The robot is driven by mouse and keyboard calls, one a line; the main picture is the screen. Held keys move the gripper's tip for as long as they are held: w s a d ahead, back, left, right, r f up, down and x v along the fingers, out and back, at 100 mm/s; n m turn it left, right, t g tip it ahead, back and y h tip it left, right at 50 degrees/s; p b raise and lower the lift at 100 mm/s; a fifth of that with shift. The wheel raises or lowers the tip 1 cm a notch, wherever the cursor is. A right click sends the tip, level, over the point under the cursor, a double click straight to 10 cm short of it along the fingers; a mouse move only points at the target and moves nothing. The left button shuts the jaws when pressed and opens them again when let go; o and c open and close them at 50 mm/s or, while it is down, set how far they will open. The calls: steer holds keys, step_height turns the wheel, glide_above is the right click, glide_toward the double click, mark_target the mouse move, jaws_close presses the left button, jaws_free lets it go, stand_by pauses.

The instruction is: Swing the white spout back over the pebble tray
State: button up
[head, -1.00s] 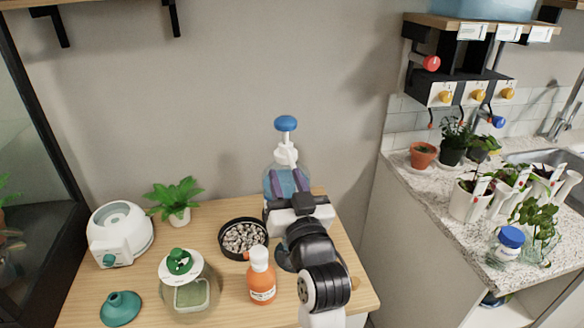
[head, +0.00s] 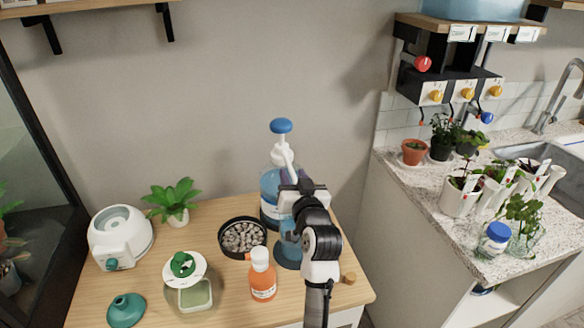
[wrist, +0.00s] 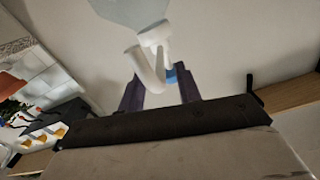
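The blue pump bottle (head: 270,187) stands at the back right of the wooden table, with a blue knob (head: 281,126) on top. Its white spout (head: 284,157) slants down and right towards my gripper, not over the pebbles. The round black pebble tray (head: 223,246) sits left of and in front of the bottle. My gripper (head: 287,180) is raised at the spout, in front of the bottle. In the wrist view the curved white spout (wrist: 146,68) shows between two purple fingers (wrist: 160,92), which stand apart with gaps; contact cannot be told.
An orange bottle (head: 262,282) stands in front of the tray. A lidded glass jar (head: 195,294), teal funnel (head: 126,310), white appliance (head: 121,238) and potted fern (head: 175,200) occupy the left. A small wooden knob (head: 349,278) lies right of my arm.

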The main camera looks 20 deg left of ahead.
steer(key=shift+x, duration=1)
jaws_close()
